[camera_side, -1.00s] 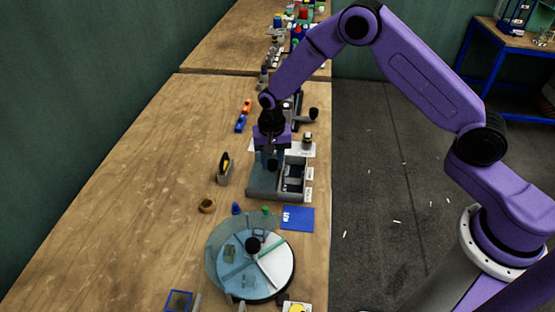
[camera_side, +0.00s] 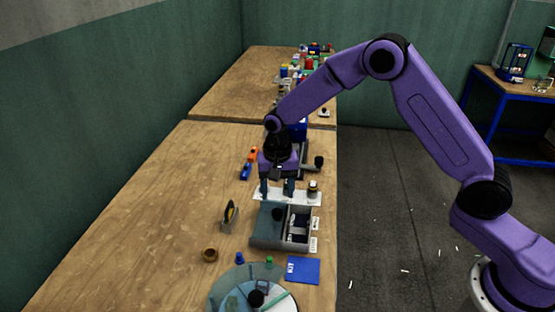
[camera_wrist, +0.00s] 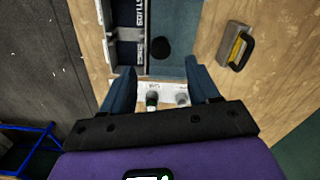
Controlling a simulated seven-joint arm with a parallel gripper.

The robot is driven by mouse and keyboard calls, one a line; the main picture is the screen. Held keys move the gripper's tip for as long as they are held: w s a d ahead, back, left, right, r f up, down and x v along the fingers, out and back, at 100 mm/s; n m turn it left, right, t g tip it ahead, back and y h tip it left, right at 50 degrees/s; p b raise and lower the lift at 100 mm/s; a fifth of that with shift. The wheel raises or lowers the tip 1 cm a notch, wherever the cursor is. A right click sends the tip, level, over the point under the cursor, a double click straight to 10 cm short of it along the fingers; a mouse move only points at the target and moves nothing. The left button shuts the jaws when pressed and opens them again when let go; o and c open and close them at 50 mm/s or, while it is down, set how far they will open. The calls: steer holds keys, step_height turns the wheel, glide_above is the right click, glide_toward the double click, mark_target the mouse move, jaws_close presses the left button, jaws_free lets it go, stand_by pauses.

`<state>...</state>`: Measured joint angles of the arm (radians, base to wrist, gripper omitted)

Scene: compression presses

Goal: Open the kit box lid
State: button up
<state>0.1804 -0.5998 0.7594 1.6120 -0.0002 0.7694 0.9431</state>
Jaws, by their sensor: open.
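The kit box (camera_side: 297,245) is a grey box on the wooden bench. Its right side shows open compartments, one with a dark "STUDS" label. A teal lid panel (camera_side: 266,228) covers its left side, with a round black knob (camera_side: 278,213) on it. In the wrist view the knob (camera_wrist: 160,48) lies between and beyond my fingertips, on the teal panel (camera_wrist: 168,70). My gripper (camera_side: 277,190) is open and empty, its two blue fingers pointing down at the far end of the box, apart from the knob. My gripper also shows in the wrist view (camera_wrist: 160,70).
A blue KIT card (camera_side: 303,270) and a round turntable (camera_side: 235,282) lie in front of the box. A holder with a yellow-and-black item (camera_side: 230,215) and a brass ring (camera_side: 210,255) stand left. A white strip (camera_side: 300,197) with small parts lies behind.

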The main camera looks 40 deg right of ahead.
step_height(320, 180, up, 10)
steer(key=shift+r, duration=0.15)
steer(key=shift+s, duration=0.1)
stand_by(0.5)
steer(key=s+r+n, duration=0.2)
steer(key=s+n, duration=0.3)
steer(key=s, duration=0.4)
steer(key=s+r+n, duration=0.2)
steer(key=s+n, duration=0.3)
steer(key=s, duration=0.5)
steer(key=s+d+n, duration=0.4)
steer(key=s, duration=0.4)
steer(key=s+d+f+n, duration=0.1)
steer(key=s+d+n, duration=0.3)
steer(key=s, duration=0.4)
steer(key=shift+s+d+n, duration=0.3)
steer(key=shift+d, duration=0.5)
